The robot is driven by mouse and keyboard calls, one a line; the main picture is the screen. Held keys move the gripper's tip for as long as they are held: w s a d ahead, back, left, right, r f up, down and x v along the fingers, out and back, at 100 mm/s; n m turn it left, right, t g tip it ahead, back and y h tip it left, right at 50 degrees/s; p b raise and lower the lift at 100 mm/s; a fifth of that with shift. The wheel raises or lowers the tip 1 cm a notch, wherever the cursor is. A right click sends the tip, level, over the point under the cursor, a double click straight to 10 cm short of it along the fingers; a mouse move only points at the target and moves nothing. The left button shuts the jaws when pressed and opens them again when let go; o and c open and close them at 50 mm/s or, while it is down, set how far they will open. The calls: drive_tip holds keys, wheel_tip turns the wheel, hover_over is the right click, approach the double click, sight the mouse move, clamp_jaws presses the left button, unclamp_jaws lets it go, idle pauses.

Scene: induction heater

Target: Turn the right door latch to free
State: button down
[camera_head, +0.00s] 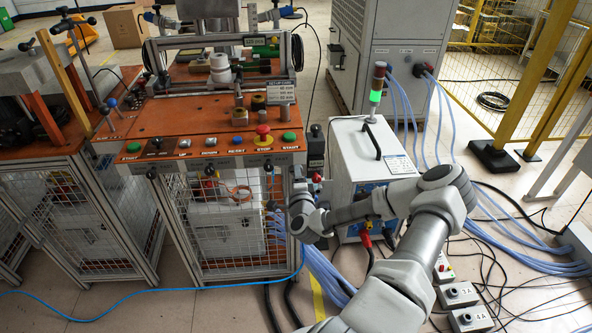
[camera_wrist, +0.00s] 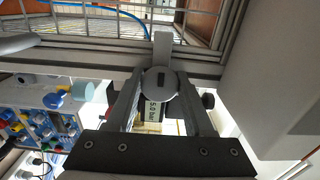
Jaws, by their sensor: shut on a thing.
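The right door latch (camera_wrist: 158,84) shows in the wrist view as a round grey disc with a dark slot. A flat grey tab (camera_wrist: 163,48) stands above it in the picture, across the door frame's edge. My gripper (camera_wrist: 160,90) is shut on the latch, with one finger on each side of the disc. In the head view my gripper (camera_head: 299,196) is at the right front post of the orange-topped bench, beside the mesh door (camera_head: 232,225). The latch is hidden behind my arm in that view.
A white cabinet (camera_head: 350,165) with a lit green signal lamp (camera_head: 375,96) stands close to the right of my gripper. Push buttons, including a red one (camera_head: 263,130), line the bench front above. Blue hoses and dark cables run over the floor near my arm.

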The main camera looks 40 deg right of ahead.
drive_tip(key=n, duration=0.4)
drive_tip(key=shift+n, duration=0.3)
drive_tip(key=n+b, duration=0.1)
drive_tip(key=n, duration=0.3)
drive_tip(key=shift+n, duration=0.3)
drive_tip(key=n+b, duration=0.4)
drive_tip(key=n, duration=0.1)
drive_tip(key=shift+f, duration=0.1)
drive_tip(key=shift+n+b, duration=1.25)
drive_tip(key=shift+n, duration=0.45)
drive_tip(key=shift+c, duration=1.5)
unclamp_jaws()
drive_tip(key=shift+s+a, duration=0.1)
drive_tip(key=shift+s, duration=0.05)
